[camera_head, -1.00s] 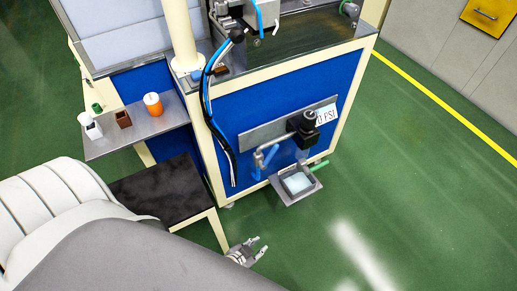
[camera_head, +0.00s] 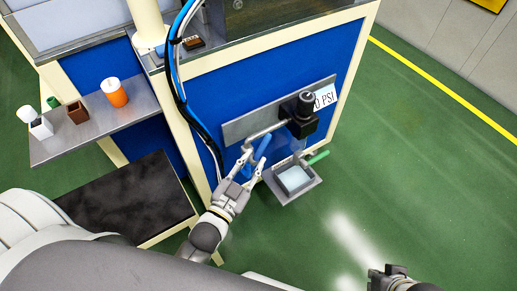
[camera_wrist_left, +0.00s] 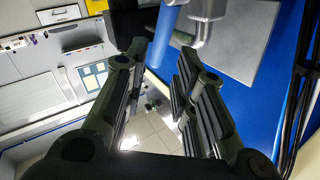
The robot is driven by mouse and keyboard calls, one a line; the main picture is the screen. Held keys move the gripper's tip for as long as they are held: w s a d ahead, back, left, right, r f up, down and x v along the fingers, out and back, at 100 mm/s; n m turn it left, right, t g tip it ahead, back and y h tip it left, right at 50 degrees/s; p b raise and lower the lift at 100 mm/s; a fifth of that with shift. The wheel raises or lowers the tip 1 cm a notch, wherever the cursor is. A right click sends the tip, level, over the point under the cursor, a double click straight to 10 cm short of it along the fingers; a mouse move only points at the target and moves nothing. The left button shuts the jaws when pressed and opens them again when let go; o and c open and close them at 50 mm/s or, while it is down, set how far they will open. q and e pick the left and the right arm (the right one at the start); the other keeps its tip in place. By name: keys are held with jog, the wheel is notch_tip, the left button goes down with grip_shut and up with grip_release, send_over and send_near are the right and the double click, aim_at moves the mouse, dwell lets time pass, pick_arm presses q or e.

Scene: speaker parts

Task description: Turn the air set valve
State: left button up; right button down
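The air set valve's blue handle (camera_head: 262,147) hangs from a metal pipe on the grey plate of the blue cabinet; it also shows in the left wrist view (camera_wrist_left: 164,34). The dark regulator (camera_head: 303,115) sits at the pipe's right end. My left gripper (camera_head: 251,160) is at the handle, and its fingers are apart. In the left wrist view my left gripper (camera_wrist_left: 160,58) is open, with the handle just beyond the gap between its fingertips; I cannot tell whether they touch. My right gripper (camera_head: 388,270) shows partly at the bottom right, away from the valve.
A grey tray (camera_head: 315,184) with a pale inside sticks out below the regulator, beside a green handle (camera_head: 318,157). Black and blue hoses (camera_head: 184,104) hang left of the valve. A dark-topped stand (camera_head: 90,213) is at lower left. The green floor at right is clear.

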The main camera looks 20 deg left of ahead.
aim_at(263, 147)
pick_arm(q)
jog(key=shift+w+d+b, duration=0.2)
jog(key=shift+w, duration=1.2)
jog(key=shift+w+d+b, duration=0.2)
jog(key=shift+w, duration=1.15)
jog(key=shift+c, duration=0.3)
grip_shut()
